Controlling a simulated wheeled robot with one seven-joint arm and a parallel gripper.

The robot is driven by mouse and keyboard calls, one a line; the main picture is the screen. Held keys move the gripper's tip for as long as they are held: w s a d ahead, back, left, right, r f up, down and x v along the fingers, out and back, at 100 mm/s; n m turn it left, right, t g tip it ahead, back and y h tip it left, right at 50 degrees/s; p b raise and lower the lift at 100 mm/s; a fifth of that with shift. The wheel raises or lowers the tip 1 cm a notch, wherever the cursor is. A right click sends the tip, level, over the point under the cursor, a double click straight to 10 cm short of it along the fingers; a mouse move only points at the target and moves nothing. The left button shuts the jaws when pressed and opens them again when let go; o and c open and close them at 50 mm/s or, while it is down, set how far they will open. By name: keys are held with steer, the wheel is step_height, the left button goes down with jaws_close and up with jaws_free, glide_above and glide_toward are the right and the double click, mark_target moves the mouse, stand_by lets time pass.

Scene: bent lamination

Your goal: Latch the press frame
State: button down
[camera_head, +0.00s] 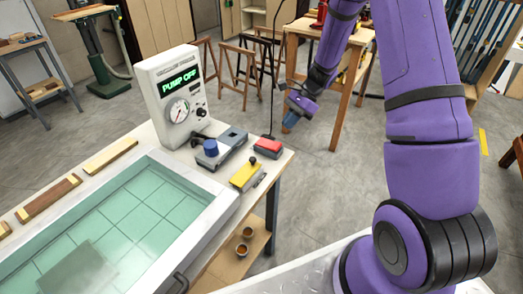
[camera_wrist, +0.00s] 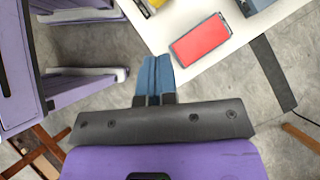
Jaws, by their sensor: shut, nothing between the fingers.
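The press frame (camera_head: 205,222) lies on the bench at the lower left of the head view, a pale rim around a translucent green, grid-lined sheet. It looks lowered flat; its near part is cut off by the picture edge. A dark handle-like part (camera_head: 181,281) sits at its near right edge; I cannot tell whether it is the latch or how it is set. My gripper (camera_head: 290,121) is off the bench, beyond its right end, well away from the frame. Its blue fingers (camera_wrist: 154,78) are shut and empty in the wrist view, where the frame does not show.
A pump box (camera_head: 172,98) reading "PUMP OFF" stands behind the frame. Wooden strips (camera_head: 110,157) lie at the back left.

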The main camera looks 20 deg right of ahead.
glide_toward(247, 172)
steer(key=w+d+f, duration=0.1)
steer(key=d, duration=0.1)
steer(key=w+d+f, duration=0.1)
steer(key=d+f, duration=0.1)
steer(key=shift+w, duration=0.35)
steer(key=shift+s+a+f, duration=0.1)
steer(key=shift+a, duration=0.5)
steer(key=shift+s+a+f, duration=0.1)
steer(key=shift+a, duration=0.55)
steer(key=shift+s+a+f, duration=0.1)
steer(key=shift+a+f, duration=0.05)
steer(key=shift+a, duration=0.55)
steer(key=shift+s+a, duration=0.6)
steer(key=shift+a, duration=0.25)
steer(key=shift+s+a, duration=0.65)
steer(key=shift+a, duration=0.2)
steer(key=shift+d, duration=0.1)
